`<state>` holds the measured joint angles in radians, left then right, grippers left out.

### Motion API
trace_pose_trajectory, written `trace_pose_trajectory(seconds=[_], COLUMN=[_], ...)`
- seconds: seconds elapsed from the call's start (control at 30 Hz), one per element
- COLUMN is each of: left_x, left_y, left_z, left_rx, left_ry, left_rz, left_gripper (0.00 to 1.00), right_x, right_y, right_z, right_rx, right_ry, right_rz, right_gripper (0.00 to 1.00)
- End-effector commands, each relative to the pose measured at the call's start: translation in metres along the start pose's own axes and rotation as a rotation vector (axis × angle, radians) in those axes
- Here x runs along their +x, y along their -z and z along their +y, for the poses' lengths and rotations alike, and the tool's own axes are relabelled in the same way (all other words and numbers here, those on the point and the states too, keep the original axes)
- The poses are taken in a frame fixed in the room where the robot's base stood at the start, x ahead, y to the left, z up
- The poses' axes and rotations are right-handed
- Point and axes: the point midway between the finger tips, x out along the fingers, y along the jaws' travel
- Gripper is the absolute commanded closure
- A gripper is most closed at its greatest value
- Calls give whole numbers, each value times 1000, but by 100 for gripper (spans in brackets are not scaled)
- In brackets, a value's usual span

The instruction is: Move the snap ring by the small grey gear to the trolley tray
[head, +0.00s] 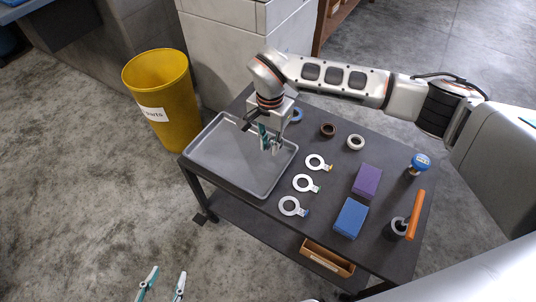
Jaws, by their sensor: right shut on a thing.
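My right gripper (270,146) reaches in from the right and points down over the right part of the grey trolley tray (222,178). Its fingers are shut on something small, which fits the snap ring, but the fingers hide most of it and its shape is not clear. I cannot tell whether it touches the tray floor. The tray otherwise looks empty. My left gripper (163,286) is at the bottom left, its two fingertips apart and empty, away from the trolley. I cannot pick out a small grey gear with certainty.
On the dark trolley top (335,205) right of the tray lie pale tabbed rings (306,184), a blue ring (297,115), a brown ring (327,130) and a white ring (356,142). Purple (367,181) and blue blocks (350,218) and an orange-handled tool (415,215) stand further right. A yellow bin (165,105) stands left.

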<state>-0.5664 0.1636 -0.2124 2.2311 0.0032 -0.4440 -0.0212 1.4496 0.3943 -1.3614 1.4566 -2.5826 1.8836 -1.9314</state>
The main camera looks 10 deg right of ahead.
Motion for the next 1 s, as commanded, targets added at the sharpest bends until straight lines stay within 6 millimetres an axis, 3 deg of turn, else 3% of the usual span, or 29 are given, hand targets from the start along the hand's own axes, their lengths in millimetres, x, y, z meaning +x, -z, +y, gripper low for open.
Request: trace_pose_trajectory(seconds=[0.03,0.23,0.53,0.7,0.97,1.0], left_x=[2,4,5,3,4,4], left_y=[2,13,-2,12,12,12], left_z=[0,-4,5,3,3,3], left_rx=[0,1,-8,-9,-9,-8], left_ry=[-1,4,-12,-9,-9,-9], left_rz=[5,28,5,29,30,29], left_gripper=[60,60,60,60,60,60], right_x=[11,20,61,61,63,63], right_y=[-1,0,-2,0,0,0], right_z=[1,0,1,0,0,0], right_rx=[1,1,0,-1,0,0], right_ry=[-3,1,-3,1,1,1], right_rz=[-6,-1,-6,1,2,1], right_gripper=[100,100,100,100,100,76])
